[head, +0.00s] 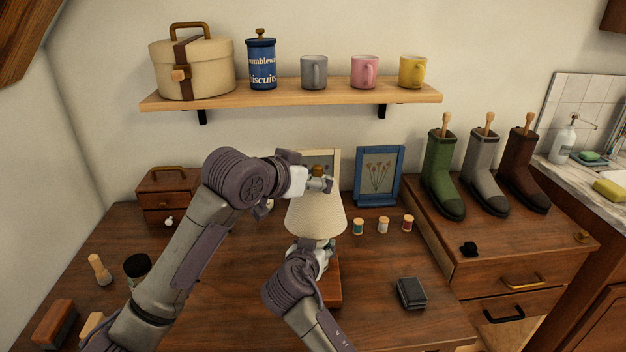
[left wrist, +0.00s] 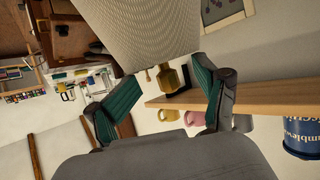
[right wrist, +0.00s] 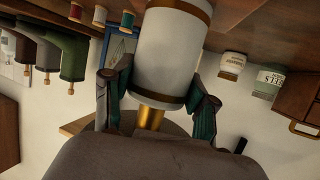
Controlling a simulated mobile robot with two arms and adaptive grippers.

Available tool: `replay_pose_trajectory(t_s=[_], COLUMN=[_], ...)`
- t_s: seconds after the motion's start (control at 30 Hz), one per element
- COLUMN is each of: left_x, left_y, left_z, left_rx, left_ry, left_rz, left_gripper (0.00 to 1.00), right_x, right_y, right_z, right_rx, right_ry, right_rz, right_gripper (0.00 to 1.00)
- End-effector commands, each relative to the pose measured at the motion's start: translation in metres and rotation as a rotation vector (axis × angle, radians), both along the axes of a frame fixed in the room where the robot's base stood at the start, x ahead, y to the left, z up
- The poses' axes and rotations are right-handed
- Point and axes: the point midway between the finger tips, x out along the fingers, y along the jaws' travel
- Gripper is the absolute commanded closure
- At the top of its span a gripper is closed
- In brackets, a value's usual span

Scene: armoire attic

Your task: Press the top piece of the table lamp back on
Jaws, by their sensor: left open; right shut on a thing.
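The table lamp stands on the desk, with a cream ribbed shade (head: 316,215) and a reddish wooden base (head: 331,290). Its brass-coloured top piece (head: 318,171) is above the shade; it also shows in the left wrist view (left wrist: 172,78). I cannot tell whether it is fully seated. My left gripper (head: 309,182) is open at the shade's top, its fingers on either side of the top piece. My right gripper (head: 322,252) is shut on the white lamp body (right wrist: 170,55) below the shade. My arms hide part of the lamp.
A wooden shelf (head: 290,99) with several mugs, a tin and a case hangs above. A blue picture frame (head: 379,176) and thread spools (head: 383,225) stand behind, right of the lamp. A dark box (head: 411,293) lies front right. Boots stand on the drawer unit.

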Motion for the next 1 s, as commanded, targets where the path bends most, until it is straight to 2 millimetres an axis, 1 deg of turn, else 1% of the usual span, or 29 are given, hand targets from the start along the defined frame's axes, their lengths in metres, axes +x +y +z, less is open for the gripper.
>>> replay_pose_trajectory(t_s=[0.03,0.1,0.7,1.0], left_x=[0.000,0.000,0.001,0.001], left_y=[0.000,0.000,0.000,0.000], left_z=[0.005,0.010,0.043,0.050], left_rx=[-0.001,-0.004,-0.005,-0.007], left_ry=[-0.003,-0.006,-0.012,-0.012], left_rz=[0.000,0.000,0.001,0.001], left_gripper=[0.26,0.26,0.26,0.26], right_x=[0.001,0.000,-0.001,-0.001], right_y=[0.001,0.001,0.002,0.002], right_z=[0.003,0.002,-0.001,-0.001], right_rx=[0.001,0.001,0.001,0.001], right_ry=[-0.006,-0.003,0.002,0.003], right_rz=[0.001,0.001,0.003,0.002], right_gripper=[0.70,0.70,0.70,0.70])
